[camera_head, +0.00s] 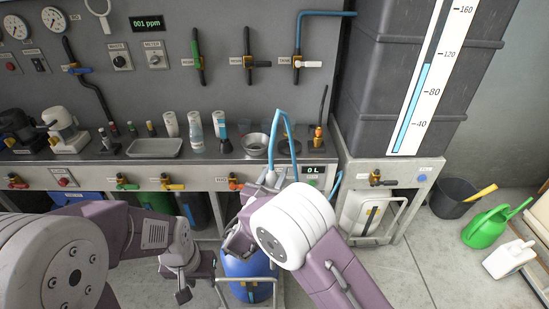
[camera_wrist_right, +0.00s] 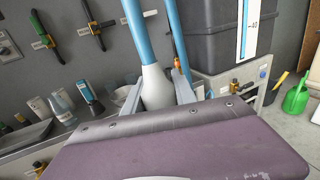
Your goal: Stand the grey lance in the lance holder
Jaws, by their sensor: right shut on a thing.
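My right gripper (camera_head: 272,181) is above the front edge of the bench, near the 0 L display. In the right wrist view its fingers (camera_wrist_right: 157,92) are shut on a pale grey tapered piece (camera_wrist_right: 156,86), which looks like part of the grey lance. A blue hose (camera_wrist_right: 134,30) rises from this piece and loops over the bench in the head view (camera_head: 284,112). The lance's lower part is hidden by my wrist. I cannot pick out the lance holder with certainty. My left gripper (camera_head: 183,289) hangs low in front of the bench; its finger gap is unclear.
A metal bowl (camera_head: 255,144) and a brass-and-black fitting (camera_head: 318,139) stand on the bench near my right gripper. Several bottles and a grey tray (camera_head: 154,148) are further left. A blue drum (camera_head: 249,266) stands below. Dark tanks (camera_head: 385,80) rise at right.

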